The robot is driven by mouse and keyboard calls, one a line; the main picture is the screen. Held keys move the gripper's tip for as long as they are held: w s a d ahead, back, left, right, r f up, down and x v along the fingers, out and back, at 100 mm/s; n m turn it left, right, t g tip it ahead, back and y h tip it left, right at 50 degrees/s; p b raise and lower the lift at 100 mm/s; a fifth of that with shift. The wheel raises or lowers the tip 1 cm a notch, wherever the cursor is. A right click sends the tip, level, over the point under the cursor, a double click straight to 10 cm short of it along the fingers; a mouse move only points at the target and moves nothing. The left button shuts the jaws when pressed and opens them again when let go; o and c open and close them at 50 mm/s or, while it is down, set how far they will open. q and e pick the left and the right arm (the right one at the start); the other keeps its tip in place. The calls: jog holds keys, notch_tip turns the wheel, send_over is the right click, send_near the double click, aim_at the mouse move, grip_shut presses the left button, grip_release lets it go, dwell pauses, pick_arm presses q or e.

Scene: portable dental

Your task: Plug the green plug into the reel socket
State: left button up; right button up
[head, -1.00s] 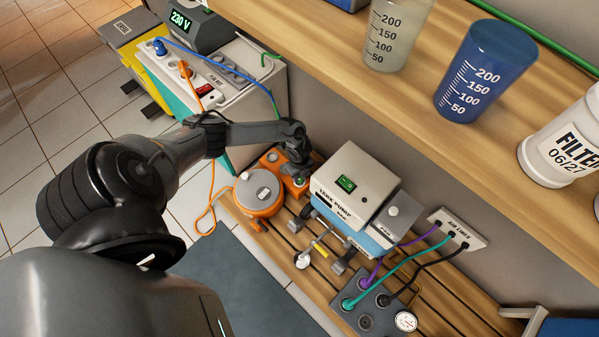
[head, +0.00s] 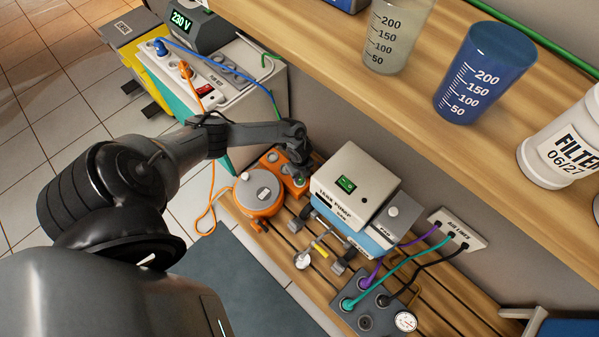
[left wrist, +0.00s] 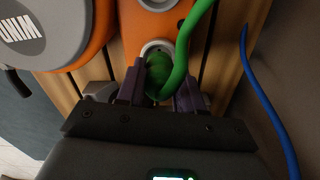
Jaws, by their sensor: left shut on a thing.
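My left gripper (head: 298,165) reaches down over the orange reel's (head: 258,192) socket block (head: 271,160). In the left wrist view its two fingers (left wrist: 160,88) are shut on the green plug (left wrist: 157,76), one on each side. The plug is at the round, pale-rimmed reel socket (left wrist: 158,47), and covers much of its face; I cannot tell how deep it sits. A green cable (left wrist: 196,22) curves up and right from the plug. My right gripper is in neither view.
A white socket strip (head: 220,75) is at upper left. The shelf (head: 400,95) with cups overhangs behind. A blue cable (left wrist: 266,105) hangs at right in the wrist view.

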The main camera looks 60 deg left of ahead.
pick_arm(q)
jog(key=shift+f, duration=0.9)
jog(key=o, duration=1.2)
jog(key=shift+c, duration=0.2)
jog(key=shift+r, duration=0.1)
